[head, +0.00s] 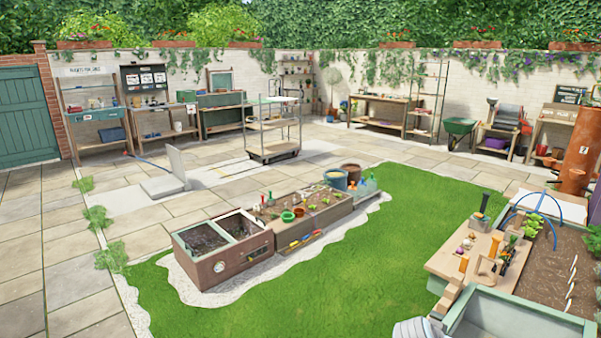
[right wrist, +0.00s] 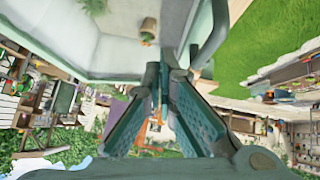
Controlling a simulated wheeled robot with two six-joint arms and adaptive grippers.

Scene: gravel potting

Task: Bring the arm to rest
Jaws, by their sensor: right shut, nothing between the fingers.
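My right gripper (right wrist: 163,78) shows in the right wrist view, its two teal fingers coming together at the tips with nothing between them. The view looks upside down, and the fingers stand in front of a pale basin with a grey-green rim (right wrist: 120,76). In the head view no gripper can be made out. A light grey ribbed shape (head: 414,328), likely part of my right arm, shows at the bottom edge beside the grey-green trough (head: 520,318). My left gripper is in neither view.
A wooden bench (head: 459,262) with small tools and a soil bed (head: 538,264) with a blue hoop lie behind the trough. A planter box (head: 232,262) stands on gravel in the lawn (head: 365,270). The lawn left of the trough is clear. A small pot (right wrist: 148,30) shows in the basin.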

